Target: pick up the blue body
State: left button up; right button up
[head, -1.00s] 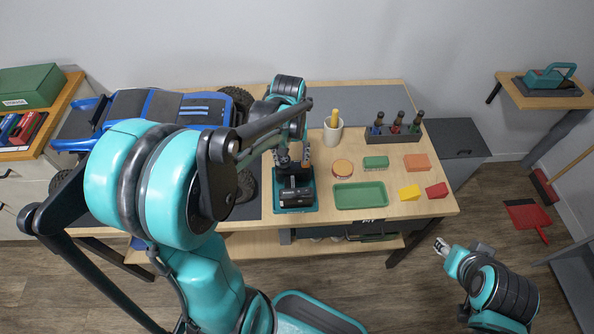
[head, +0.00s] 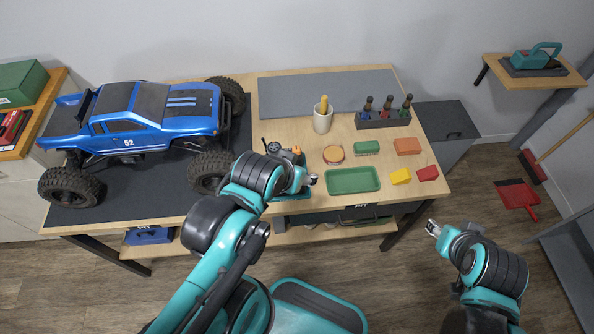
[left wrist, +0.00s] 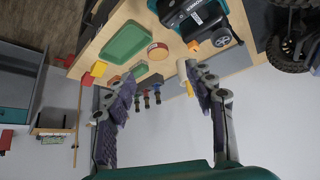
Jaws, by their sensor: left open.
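The blue body (head: 150,122) sits on the crawler truck with its large black wheels (head: 70,188), at the left of the bench on a dark mat. My left gripper (head: 312,180) is right of the truck, near the front of the bench by the green tray, apart from the body. In the left wrist view its two fingers (left wrist: 160,95) are spread with nothing between them. My right gripper (head: 434,229) is off the bench's front right corner, too small to tell if open.
A green tray (head: 352,181), round tin (head: 333,154), cup with a brush (head: 322,121) and screwdriver rack (head: 383,119) stand right of the truck. Yellow (head: 400,177), red (head: 428,174) and orange (head: 407,146) blocks lie at the right. A grey mat (head: 325,90) at the back is clear.

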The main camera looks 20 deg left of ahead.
aim_at(132, 115)
jog(key=u, duration=2.15)
jog(key=i+j+z, duration=0.15)
jog(key=j, duration=0.1)
